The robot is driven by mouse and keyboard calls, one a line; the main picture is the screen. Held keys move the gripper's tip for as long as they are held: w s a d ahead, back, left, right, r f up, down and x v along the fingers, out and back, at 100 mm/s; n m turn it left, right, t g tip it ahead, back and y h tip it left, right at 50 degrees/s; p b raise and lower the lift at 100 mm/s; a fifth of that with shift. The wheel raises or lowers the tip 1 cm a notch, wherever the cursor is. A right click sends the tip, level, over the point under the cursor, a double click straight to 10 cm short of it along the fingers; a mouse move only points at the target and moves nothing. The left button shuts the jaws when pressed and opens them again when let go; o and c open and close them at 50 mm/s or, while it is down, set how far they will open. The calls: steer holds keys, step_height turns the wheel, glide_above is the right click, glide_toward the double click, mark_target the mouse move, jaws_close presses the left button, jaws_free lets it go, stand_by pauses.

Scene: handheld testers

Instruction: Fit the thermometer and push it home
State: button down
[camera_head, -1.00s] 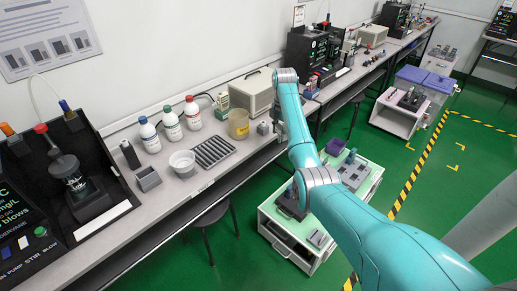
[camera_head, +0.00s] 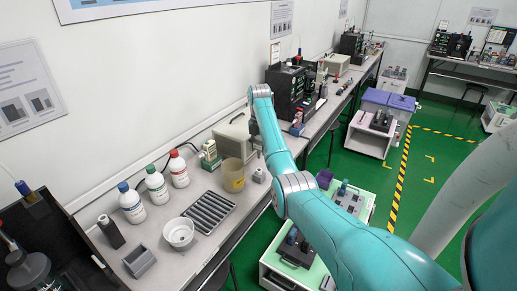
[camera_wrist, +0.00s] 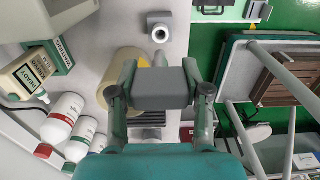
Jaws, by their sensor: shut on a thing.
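My gripper (camera_wrist: 160,72) is shut on a plain grey block (camera_wrist: 160,95), held between its two fingers above the bench. I cannot tell whether this block is part of the thermometer. A small grey holder with a round dark opening (camera_wrist: 159,32) stands on the bench ahead of the fingers, apart from the held block. It also shows in the head view (camera_head: 259,176), right of the yellowish beaker (camera_head: 233,176). In the head view my gripper is mostly hidden by the arm.
Three capped bottles (camera_head: 155,186), a white bowl (camera_head: 178,231) and a grey slotted rack (camera_head: 208,212) stand on the bench. The beaker (camera_wrist: 122,92) is close left of my gripper. A black instrument (camera_head: 287,92) stands farther along. A cart (camera_head: 350,200) is beside the bench.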

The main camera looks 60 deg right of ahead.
mark_target(259, 158)
steer(key=shift+f, duration=0.1)
steer(key=shift+f, duration=2.25)
steer(key=shift+f, duration=1.75)
steer(key=shift+c, duration=2.2)
jaws_free()
steer(key=shift+r, duration=0.1)
step_height(259, 158, up, 12)
steer(key=shift+f, duration=0.1)
